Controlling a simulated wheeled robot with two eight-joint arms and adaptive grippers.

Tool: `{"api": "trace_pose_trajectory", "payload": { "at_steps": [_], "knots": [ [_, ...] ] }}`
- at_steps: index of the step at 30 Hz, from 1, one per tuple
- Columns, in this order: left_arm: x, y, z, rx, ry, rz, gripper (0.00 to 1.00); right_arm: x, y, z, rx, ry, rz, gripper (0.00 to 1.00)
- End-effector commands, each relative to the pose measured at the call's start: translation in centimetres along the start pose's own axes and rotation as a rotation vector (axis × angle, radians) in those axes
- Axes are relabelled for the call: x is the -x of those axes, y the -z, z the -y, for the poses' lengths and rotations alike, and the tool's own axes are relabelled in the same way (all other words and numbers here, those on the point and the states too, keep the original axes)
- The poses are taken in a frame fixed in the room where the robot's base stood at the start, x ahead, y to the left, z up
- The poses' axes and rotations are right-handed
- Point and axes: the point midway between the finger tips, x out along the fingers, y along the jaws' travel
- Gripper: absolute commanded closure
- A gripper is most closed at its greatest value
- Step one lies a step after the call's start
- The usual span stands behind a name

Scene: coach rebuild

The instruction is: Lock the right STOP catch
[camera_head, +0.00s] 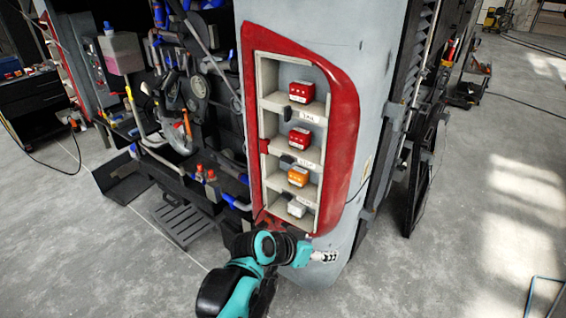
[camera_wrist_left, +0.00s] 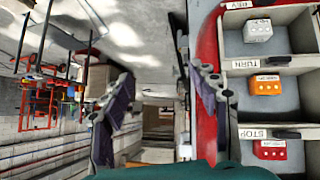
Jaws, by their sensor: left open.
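The STOP compartment holds a red block (camera_head: 299,138), seen in the head view in the second bay from the top. A white STOP label (camera_head: 305,162) and a small dark catch (camera_head: 286,159) sit below it. In the left wrist view, turned over, the catch (camera_wrist_left: 288,134) is right of the label, above the red block (camera_wrist_left: 270,149). I cannot tell whether the catch is locked. My left gripper (camera_head: 325,256) is below the red-framed lamp unit, apart from the catch; its fingers are spread and empty in the left wrist view (camera_wrist_left: 160,105). My right gripper is out of view.
The red frame (camera_head: 344,125) also holds a red block (camera_head: 301,91) above, and an orange block (camera_head: 298,176) and a white block (camera_head: 296,208) below, in shelved bays. Engine parts and hoses crowd the left.

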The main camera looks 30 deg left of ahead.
Motion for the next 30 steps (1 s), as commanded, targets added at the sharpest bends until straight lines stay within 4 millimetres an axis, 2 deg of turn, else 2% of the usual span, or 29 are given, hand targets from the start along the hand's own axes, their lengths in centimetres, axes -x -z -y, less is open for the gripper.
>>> {"api": "trace_pose_trajectory", "payload": {
  "at_steps": [1,3,5,6,9,13,16,19,30],
  "knots": [
    [-0.6,2.3,2.0,0.004,-0.016,-0.074,0.4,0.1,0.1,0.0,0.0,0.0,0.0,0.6],
    [-0.9,5.2,4.8,-0.016,-0.032,-0.196,0.4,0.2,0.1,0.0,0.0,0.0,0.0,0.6],
    [-0.8,7.5,7.7,-0.035,-0.027,-0.306,0.4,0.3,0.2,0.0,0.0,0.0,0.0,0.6],
    [-0.5,8.8,9.7,-0.048,-0.013,-0.377,0.4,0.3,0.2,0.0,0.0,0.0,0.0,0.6],
    [0.9,11.0,14.5,-0.079,0.04,-0.535,0.4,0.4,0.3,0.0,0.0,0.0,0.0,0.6],
    [2.7,12.3,19.0,-0.111,0.116,-0.67,0.4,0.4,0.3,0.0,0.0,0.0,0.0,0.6],
    [3.5,12.6,20.8,-0.126,0.15,-0.719,0.4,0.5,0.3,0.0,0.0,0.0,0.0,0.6],
    [3.3,13.1,21.2,-0.131,0.159,-0.735,0.4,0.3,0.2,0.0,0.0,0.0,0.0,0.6],
    [-1.0,16.9,21.6,-0.132,0.156,-0.733,0.4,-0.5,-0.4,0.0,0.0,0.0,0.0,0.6]
  ]
}}
